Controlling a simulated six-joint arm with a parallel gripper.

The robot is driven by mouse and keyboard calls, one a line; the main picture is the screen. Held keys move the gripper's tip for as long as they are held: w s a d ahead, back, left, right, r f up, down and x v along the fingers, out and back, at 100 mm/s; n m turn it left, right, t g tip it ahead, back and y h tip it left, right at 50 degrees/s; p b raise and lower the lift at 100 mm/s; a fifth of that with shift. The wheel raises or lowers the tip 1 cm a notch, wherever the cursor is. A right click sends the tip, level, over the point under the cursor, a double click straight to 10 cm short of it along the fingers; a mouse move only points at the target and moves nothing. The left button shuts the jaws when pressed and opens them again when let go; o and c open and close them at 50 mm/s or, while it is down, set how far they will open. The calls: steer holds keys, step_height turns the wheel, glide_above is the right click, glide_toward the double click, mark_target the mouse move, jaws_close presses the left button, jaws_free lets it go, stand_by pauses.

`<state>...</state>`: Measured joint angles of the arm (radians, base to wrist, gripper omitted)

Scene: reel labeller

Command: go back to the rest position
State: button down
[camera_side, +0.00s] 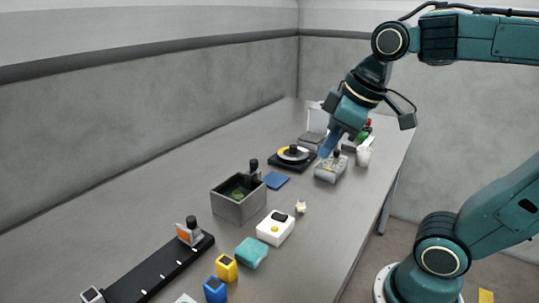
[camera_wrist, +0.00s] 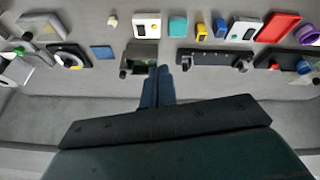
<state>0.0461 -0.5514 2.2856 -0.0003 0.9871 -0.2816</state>
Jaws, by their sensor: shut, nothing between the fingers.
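My gripper (camera_side: 331,141) is shut and empty. In the side view its blue fingers point down and left, above the back part of the grey bench, near a grey device with a black knob (camera_side: 330,168). I cannot tell the exact height of the fingertips there. In the wrist view the two blue fingers (camera_wrist: 158,72) lie together, with the grey open box (camera_wrist: 140,57) beyond their tips. The same grey box (camera_side: 239,204) stands on the bench in the side view, with something green inside.
A turntable with a yellow and white disc (camera_side: 293,154) and a blue square (camera_side: 276,180) lie near the box. A white box with buttons (camera_side: 275,228), a teal block (camera_side: 251,253) and a black rail (camera_side: 158,270) stand nearer the camera. A wall runs behind the bench.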

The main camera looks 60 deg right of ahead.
steer(key=s+a+f+m, duration=0.1)
steer(key=s+f+m, duration=0.1)
steer(key=s, duration=0.3)
steer(key=shift+f+m+t, duration=0.3)
steer(key=shift+f+t, duration=0.1)
steer(key=shift+f, duration=0.5)
